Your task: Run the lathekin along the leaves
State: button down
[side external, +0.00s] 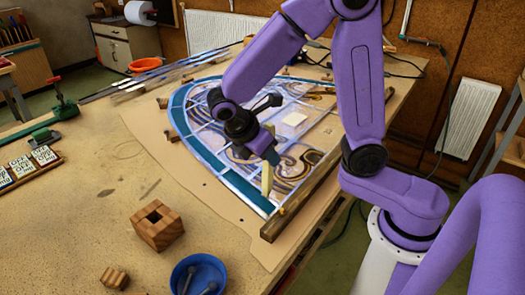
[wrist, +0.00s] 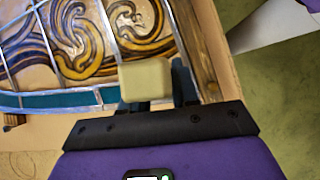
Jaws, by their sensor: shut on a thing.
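My gripper (side external: 268,152) is shut on the lathekin (side external: 267,180), a pale yellowish stick held roughly upright, its lower end at or just above the lower right part of the leaded panel (side external: 192,142). I cannot tell whether it touches. In the wrist view the lathekin (wrist: 146,80) shows as a pale block end at the fingers, beside the teal border. The panel has a teal curved border, swirling brown and pale glass and grey lead strips, the leaves; it also fills the top left of the wrist view (wrist: 75,32). Glass under the lathekin is hidden.
A wooden batten (side external: 303,203) edges the panel at right. A wooden block with a square hole (side external: 157,226), a small ridged block (side external: 114,278) and a blue bowl (side external: 199,275) stand at the front. Long lead strips (side external: 160,73) lie at the back left.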

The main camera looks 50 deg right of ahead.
jog(key=shift+s, duration=0.3)
jog(key=s, duration=0.2)
jog(key=s+a, duration=0.1)
jog(key=s, duration=0.1)
dwell(0.6)
notch_tip(320, 180, up, 5)
dwell(0.8)
dwell(0.3)
